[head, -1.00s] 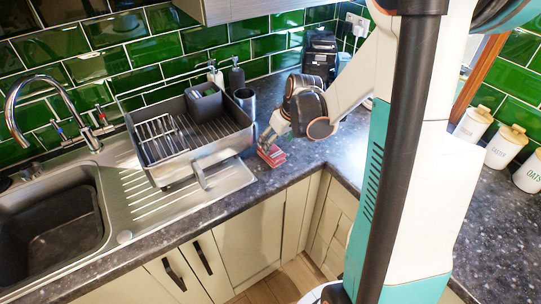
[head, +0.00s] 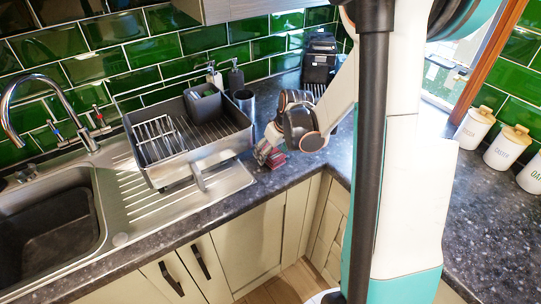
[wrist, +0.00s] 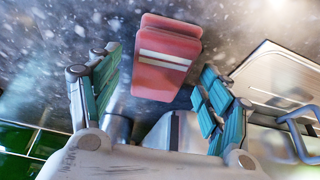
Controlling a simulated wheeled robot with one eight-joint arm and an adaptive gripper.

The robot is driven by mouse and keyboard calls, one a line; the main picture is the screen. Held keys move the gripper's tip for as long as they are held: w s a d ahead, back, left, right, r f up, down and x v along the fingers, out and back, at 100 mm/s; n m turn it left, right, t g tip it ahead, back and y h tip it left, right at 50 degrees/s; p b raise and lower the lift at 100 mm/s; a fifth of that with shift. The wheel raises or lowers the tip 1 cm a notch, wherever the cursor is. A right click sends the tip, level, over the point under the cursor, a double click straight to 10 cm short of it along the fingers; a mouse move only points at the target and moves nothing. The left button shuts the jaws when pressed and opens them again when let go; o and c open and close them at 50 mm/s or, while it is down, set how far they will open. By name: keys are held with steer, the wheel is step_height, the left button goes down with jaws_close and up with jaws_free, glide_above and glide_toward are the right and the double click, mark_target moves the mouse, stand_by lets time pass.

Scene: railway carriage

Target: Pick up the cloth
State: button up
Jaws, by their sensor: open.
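The cloth (wrist: 168,58) is a folded red-pink bundle with pale stripes. It lies on the dark speckled counter, and in the head view it is a small red patch (head: 276,160) right of the sink's drainer, partly hidden by my gripper. My gripper (head: 265,152) is low over the counter, close beside the cloth. In the wrist view my gripper's (wrist: 160,66) teal-padded fingers are spread wide, with the cloth showing in the gap between them and no finger visibly pressing on it. The gripper is empty.
A dish rack (head: 195,172) stands on the drainer just left of my gripper. A metal cup (head: 244,101), soap bottles (head: 236,76) and a dark appliance (head: 319,60) stand behind. White canisters (head: 507,147) stand far right. The counter's front edge is near the cloth.

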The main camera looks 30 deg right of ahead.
steer(key=shift+f, duration=0.2)
steer(key=shift+c, duration=0.6)
steer(key=c, duration=1)
